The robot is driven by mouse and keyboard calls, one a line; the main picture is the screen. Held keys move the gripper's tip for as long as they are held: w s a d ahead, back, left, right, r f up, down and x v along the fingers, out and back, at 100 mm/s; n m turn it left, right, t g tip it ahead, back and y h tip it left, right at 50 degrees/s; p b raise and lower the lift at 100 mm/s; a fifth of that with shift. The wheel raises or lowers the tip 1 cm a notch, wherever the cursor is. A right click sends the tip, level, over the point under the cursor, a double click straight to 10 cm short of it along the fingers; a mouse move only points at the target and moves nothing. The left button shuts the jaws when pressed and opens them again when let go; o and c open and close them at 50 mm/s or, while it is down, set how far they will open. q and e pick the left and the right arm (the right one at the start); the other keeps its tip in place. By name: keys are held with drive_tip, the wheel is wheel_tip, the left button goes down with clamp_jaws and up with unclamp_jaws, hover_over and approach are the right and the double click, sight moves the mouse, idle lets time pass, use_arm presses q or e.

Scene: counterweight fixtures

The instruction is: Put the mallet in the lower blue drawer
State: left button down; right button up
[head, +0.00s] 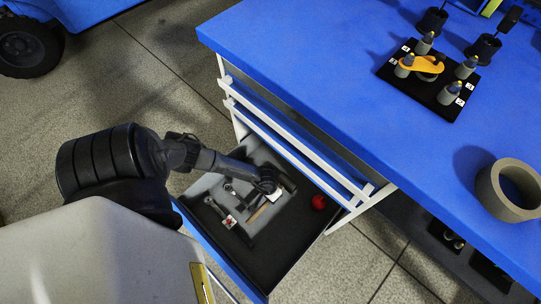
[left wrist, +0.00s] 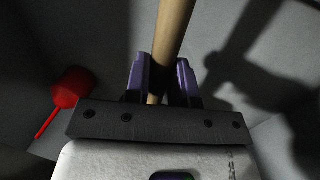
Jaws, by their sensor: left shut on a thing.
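My left gripper (head: 268,186) reaches down into the open drawer (head: 225,262), which has a blue front and dark grey inside. In the left wrist view my gripper (left wrist: 162,85) has its purple fingers closed around the light wooden handle of the mallet (left wrist: 174,28). In the head view a short piece of the mallet's handle (head: 257,213) shows below the gripper. The mallet's head is not clear in either view. Whether the mallet touches the drawer floor I cannot tell. My right gripper is not in view.
A red round thing (head: 318,202) lies in the drawer; it shows with a thin stem in the left wrist view (left wrist: 70,88). Dark tools (head: 215,207) lie at the drawer's left. Closed drawers sit above, under the blue tabletop (head: 330,70).

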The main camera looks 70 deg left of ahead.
use_arm(q)
drive_tip(key=shift+a+f, duration=0.15)
drive_tip(key=shift+a, duration=0.1)
drive_tip(key=shift+f+b, duration=0.25)
drive_tip(key=shift+b, duration=0.05)
wheel_tip(320, 180, down, 4)
drive_tip(key=b, duration=0.2)
drive_tip(key=shift+r+b, duration=0.25)
drive_tip(key=shift+b, duration=0.15)
drive_tip(key=shift+r, duration=0.1)
drive_tip(key=c, duration=1)
unclamp_jaws()
